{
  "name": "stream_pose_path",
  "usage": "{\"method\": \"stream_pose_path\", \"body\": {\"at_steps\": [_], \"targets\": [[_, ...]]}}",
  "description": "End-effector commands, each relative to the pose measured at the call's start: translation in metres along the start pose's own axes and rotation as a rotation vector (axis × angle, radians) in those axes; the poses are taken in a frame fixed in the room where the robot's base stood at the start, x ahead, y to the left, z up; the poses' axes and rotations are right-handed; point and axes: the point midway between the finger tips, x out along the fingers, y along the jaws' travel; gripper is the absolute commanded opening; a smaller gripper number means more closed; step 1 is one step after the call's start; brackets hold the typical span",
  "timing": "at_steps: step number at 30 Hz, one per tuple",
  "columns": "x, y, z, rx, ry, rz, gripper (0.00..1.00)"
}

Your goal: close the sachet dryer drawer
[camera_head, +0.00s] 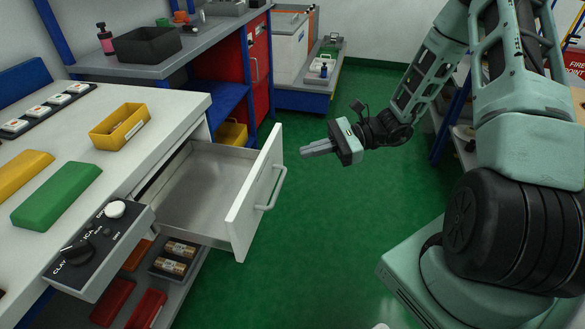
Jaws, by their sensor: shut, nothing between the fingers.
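The sachet dryer drawer (248,201) is a white drawer that stands pulled out from under the white worktop on the left. Its grey interior (195,190) looks empty. A pale bar handle (273,188) is on the drawer front, facing right. My gripper (304,151) is shut and empty. It is in the air to the upper right of the drawer front in the picture, apart from it, with its fingers pointing left.
A control box (97,248) with knobs juts out beside the drawer. A yellow bin (118,126) and a green block (57,195) are on the worktop (80,140). Open green floor (310,240) lies right of the drawer. A red cabinet (257,70) stands behind.

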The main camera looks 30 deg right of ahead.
Motion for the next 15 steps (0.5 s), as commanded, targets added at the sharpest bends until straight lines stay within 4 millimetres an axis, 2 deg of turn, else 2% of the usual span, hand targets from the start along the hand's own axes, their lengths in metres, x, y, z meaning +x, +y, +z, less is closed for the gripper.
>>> {"method": "stream_pose_path", "body": {"at_steps": [1,3,6,10,15], "targets": [[-0.018,-0.008,-0.038,0.061,-0.032,-0.116,0.00],[-0.042,-0.020,-0.066,0.123,-0.069,-0.252,0.00],[-0.069,-0.029,-0.093,0.182,-0.108,-0.391,0.00],[-0.085,-0.034,-0.108,0.215,-0.132,-0.476,0.00],[-0.076,-0.041,-0.107,0.217,-0.135,-0.485,0.00]]}}
